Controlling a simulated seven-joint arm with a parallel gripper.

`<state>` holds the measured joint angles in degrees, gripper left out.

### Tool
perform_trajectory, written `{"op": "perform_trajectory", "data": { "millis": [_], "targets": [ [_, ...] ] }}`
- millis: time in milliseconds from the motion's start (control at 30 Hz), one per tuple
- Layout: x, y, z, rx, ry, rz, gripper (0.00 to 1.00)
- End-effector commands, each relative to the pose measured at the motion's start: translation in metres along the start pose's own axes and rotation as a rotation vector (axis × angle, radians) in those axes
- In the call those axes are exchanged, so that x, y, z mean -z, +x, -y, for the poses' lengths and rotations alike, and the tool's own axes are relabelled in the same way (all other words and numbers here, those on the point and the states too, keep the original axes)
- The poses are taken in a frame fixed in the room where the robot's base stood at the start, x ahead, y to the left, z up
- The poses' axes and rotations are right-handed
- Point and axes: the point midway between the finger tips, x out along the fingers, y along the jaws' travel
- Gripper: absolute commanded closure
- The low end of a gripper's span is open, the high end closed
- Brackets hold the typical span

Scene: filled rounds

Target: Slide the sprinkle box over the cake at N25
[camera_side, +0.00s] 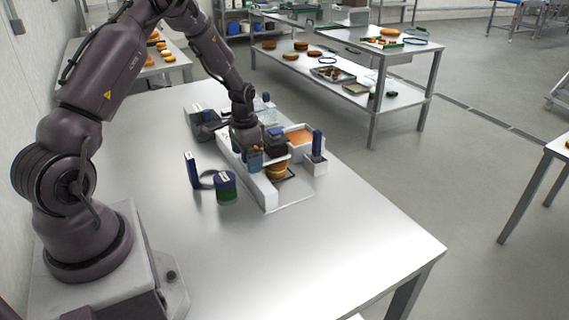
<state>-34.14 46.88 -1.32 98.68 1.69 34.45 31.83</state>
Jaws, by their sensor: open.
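My gripper (264,157) is over the white fixture (257,182) in the middle of the steel table, pointing down. Its jaws are open, though the fingertips are small and partly hidden among the parts there. A round golden-brown cake (277,172) sits low in the fixture, just right of and below my gripper. A white-walled box with orange contents (300,136) lies behind the cake and looks like the sprinkle box; I cannot tell for sure. Its near side is partly hidden by dark parts of my gripper. No N25 label is legible.
A green-and-dark tub (225,187) and an upright blue item (193,170) stand left of the fixture. A small white holder with a blue item (317,155) stands to its right. A dark device (203,122) is behind. The front of the steel table (300,262) is clear.

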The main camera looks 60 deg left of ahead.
Motion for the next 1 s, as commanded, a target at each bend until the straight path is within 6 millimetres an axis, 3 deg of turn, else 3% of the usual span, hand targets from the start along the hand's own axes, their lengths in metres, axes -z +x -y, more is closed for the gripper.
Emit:
{"op": "perform_trajectory", "data": {
  "millis": [300, 1000],
  "targets": [
    [0.000, -0.003, 0.000, 0.001, 0.000, -0.001, 0.02],
    [0.000, -0.068, 0.000, 0.001, 0.000, -0.001, 0.02]
  ]
}}
